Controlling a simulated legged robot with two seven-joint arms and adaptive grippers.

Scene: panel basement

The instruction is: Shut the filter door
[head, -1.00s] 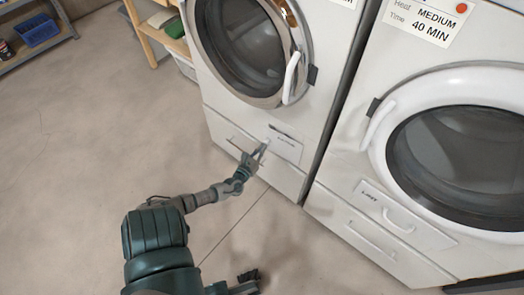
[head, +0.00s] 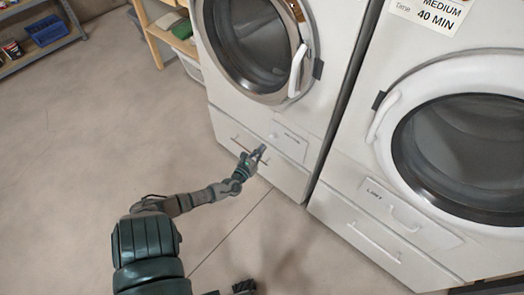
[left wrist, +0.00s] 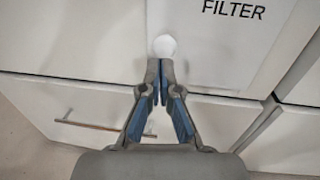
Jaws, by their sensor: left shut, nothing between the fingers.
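The filter door (head: 289,140) is a small white panel low on the left machine, with a round white knob at its left side. It looks flush with the front, with no clear gap around it. In the left wrist view the door (left wrist: 225,55) carries the word FILTER and the white knob (left wrist: 165,46) shows just beyond my fingertips. My left gripper (head: 261,151) is shut and empty, in front of the panel below the knob; its closed fingers (left wrist: 160,75) point at the door. I cannot tell whether they touch it.
The left machine's round glass door (head: 250,45) is above, its white handle at the right. A drawer with a bar handle (head: 240,146) lies below. The right machine (head: 340,190) has a LINT panel (head: 400,212). Shelves (head: 40,45) stand far left; the floor between is clear.

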